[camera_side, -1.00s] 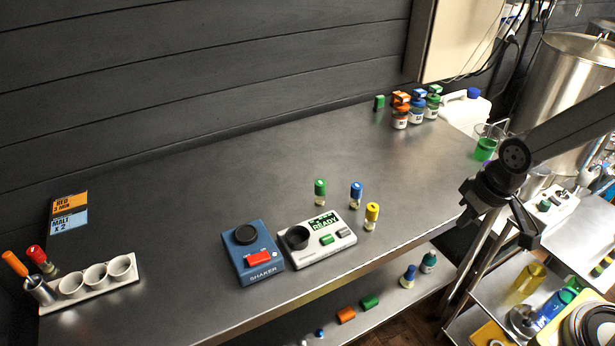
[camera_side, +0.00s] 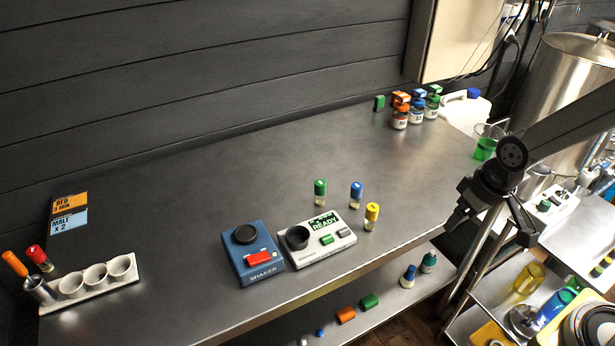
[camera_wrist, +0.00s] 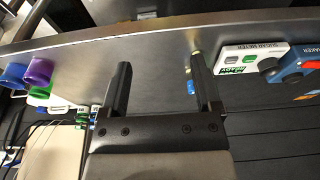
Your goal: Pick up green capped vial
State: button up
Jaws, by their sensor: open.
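The green-capped vial (camera_side: 320,192) stands upright on the steel bench in the side view, behind the white sugar meter. My gripper (camera_side: 490,228) is off to its right, beyond the bench's front edge, well apart from it. In the wrist view my gripper (camera_wrist: 160,64) has its two fingers spread, with nothing between them but bare bench. I cannot make out the green-capped vial in the wrist view; the right finger may hide it.
A blue-capped vial (camera_side: 356,191) and a yellow-capped vial (camera_side: 371,216) stand close to the right of the green one. The sugar meter (camera_side: 318,238) and blue shaker (camera_side: 254,254) sit in front. Bottles (camera_side: 416,112) stand at the back right. The bench's middle is clear.

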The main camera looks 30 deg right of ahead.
jog(key=w+a+n+y, duration=0.1)
jog(key=w+a+n, duration=0.3)
jog(key=w, duration=1.2)
jog(key=n+t+y, duration=0.1)
jog(key=n, duration=0.2)
send_over(321, 182)
jog(key=s+d, duration=0.1)
jog(key=s, duration=0.1)
notch_tip(321, 182, down, 3)
jog(key=shift+w+f, duration=0.15)
jog(key=shift+y, duration=0.3)
jog(key=shift+w+f, duration=0.1)
jog(key=shift+f, duration=0.05)
jog(key=shift+x, duration=1.2)
jog(key=shift+f, duration=0.1)
jog(key=shift+x, duration=2.45)
grip_shut()
